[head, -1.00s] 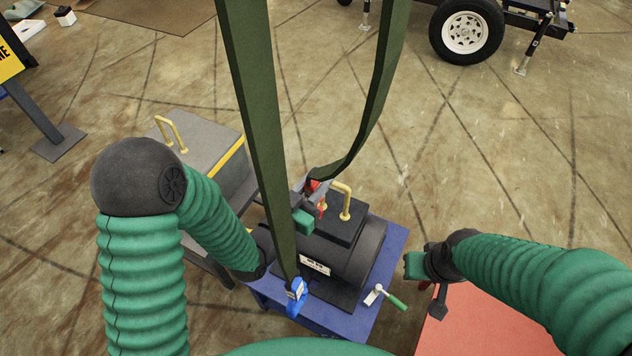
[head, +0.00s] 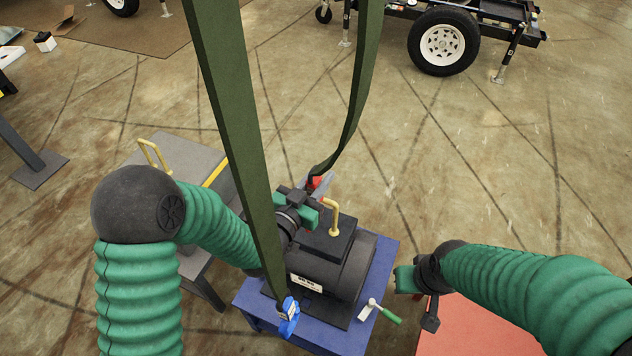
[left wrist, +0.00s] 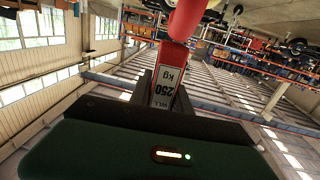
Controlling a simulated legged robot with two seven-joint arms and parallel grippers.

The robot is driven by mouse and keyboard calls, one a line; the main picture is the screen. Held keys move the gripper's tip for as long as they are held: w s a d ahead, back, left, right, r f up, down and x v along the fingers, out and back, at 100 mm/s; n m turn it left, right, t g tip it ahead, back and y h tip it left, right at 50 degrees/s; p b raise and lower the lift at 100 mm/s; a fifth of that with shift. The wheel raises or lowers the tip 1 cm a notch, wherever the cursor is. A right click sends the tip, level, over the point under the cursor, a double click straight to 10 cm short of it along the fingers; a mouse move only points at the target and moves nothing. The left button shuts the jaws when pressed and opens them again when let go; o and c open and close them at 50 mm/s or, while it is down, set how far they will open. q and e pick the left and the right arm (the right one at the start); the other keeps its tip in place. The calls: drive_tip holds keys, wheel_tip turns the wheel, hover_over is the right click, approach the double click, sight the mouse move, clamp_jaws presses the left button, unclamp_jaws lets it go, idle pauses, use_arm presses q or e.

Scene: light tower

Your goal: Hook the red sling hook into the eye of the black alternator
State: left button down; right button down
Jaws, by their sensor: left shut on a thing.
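The black alternator (head: 349,264) sits on a blue stand (head: 381,290). A yellow loop (head: 334,217) rises from its top box. My left gripper (head: 310,203) is shut on the red sling hook (head: 317,182), just left of and behind the yellow loop in the picture. In the left wrist view the red hook (left wrist: 184,22) stands above the jaw, with a grey "250 kg" tag (left wrist: 164,88) below it. The hook's tip and any contact with the loop cannot be made out. My right gripper (head: 405,279) is right of the stand; its jaw opening is unclear.
A green sling (head: 232,130) hangs from above; one strand ends at a blue hook (head: 289,317) by the alternator's front left. A green-handled tool (head: 390,317) lies on the stand. A red surface (head: 470,325) is front right.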

use_arm(q)
drive_tip(key=shift+b+x, duration=0.45)
drive_tip(key=shift+x, duration=1.7)
drive_tip(key=shift+r, duration=0.25)
drive_tip(key=shift+f, duration=0.1)
drive_tip(key=shift+f+b, duration=0.75)
drive_tip(key=shift+b, duration=0.05)
